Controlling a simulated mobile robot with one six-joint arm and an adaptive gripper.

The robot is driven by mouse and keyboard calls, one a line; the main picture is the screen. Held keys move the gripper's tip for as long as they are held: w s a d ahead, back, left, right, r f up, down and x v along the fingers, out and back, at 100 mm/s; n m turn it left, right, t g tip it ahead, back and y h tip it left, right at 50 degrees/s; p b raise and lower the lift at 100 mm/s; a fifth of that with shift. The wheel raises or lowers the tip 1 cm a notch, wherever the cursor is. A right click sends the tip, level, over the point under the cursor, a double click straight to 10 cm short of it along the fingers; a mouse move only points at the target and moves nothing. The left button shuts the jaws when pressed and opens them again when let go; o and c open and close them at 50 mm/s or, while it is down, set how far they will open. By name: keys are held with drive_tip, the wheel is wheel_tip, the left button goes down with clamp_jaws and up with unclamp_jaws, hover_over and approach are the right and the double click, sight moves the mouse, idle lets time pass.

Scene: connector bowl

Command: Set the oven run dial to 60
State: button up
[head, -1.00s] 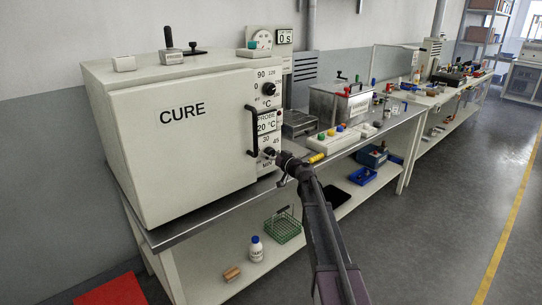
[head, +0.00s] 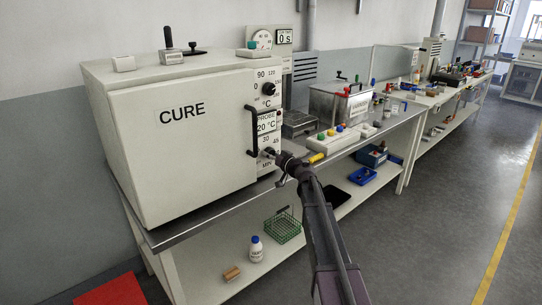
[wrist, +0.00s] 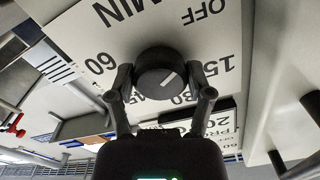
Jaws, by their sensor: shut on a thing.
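The oven (head: 185,150) is a large white box marked CURE at the left of the bench. Its run dial (wrist: 157,72) is a round black knob low on the front panel, inside a ring marked OFF, 15, 30, 45, 60 and MIN. The wrist view shows this ring upside down. The white pointer mark on the knob slants up and right in that view, toward the 15 side and away from 60. My gripper (wrist: 160,76) has one finger on each side of the knob and is shut on it. In the head view my gripper (head: 275,154) partly hides the dial.
A black door handle (head: 251,132) stands out close to the left of my gripper. The temperature knob (head: 268,89) and probe display (head: 267,123) are above it. A white block with coloured buttons (head: 341,138) lies on the bench to the right. The floor (head: 440,220) at right is clear.

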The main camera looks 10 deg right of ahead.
drive_tip(key=m, duration=0.6)
drive_tip(key=shift+w, duration=0.1)
drive_tip(key=m, duration=0.5)
drive_tip(key=shift+a+r+m, duration=0.1)
drive_tip(key=shift+m, duration=0.3)
drive_tip(key=m, duration=0.6)
drive_tip(key=shift+r, duration=0.1)
drive_tip(key=m, duration=0.5)
drive_tip(key=shift+m, duration=0.4)
drive_tip(key=m, duration=0.6)
drive_tip(key=shift+r, duration=0.1)
drive_tip(key=m, duration=0.5)
drive_tip(key=shift+w+m, duration=0.1)
drive_tip(key=shift+m, duration=0.3)
drive_tip(key=m, duration=0.6)
drive_tip(key=shift+d, duration=0.2)
drive_tip(key=m, duration=0.5)
drive_tip(key=shift+m, duration=0.4)
